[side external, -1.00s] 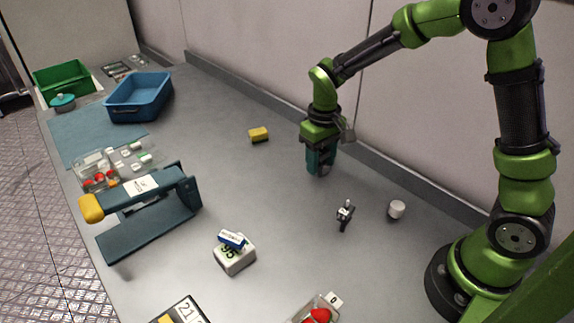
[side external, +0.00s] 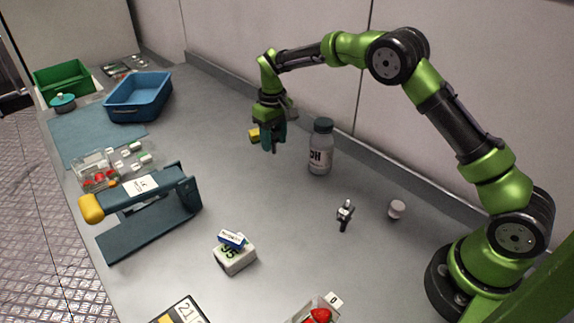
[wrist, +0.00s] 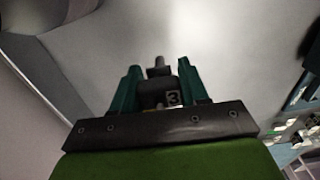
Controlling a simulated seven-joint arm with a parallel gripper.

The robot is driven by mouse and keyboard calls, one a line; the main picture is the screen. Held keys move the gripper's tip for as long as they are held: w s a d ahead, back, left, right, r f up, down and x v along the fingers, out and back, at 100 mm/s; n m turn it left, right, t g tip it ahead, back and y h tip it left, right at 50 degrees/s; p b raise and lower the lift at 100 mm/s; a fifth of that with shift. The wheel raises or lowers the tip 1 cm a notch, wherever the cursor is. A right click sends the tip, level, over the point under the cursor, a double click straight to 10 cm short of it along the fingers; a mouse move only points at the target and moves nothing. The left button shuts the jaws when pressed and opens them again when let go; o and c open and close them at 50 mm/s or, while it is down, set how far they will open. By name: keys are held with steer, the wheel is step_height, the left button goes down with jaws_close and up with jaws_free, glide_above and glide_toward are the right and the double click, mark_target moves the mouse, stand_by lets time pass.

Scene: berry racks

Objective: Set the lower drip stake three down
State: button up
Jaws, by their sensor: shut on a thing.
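My gripper (side external: 270,146) hangs over the bench towards the back wall, fingers pointing down. In the wrist view its two teal fingers (wrist: 157,78) are shut on drip stake three (wrist: 150,95), a dark block with a white "3" label and a grey peg sticking out past it. The bench top shows blurred beyond the peg, with space between them. In the side view the fingers hide most of the stake, and its exact height above the bench is hard to tell.
A teal sealer (side external: 150,225) stands left.

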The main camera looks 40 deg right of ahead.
mark_target(273, 140)
steer(key=shift+f, duration=1.75)
steer(key=shift+f, duration=0.1)
steer(key=o, duration=1)
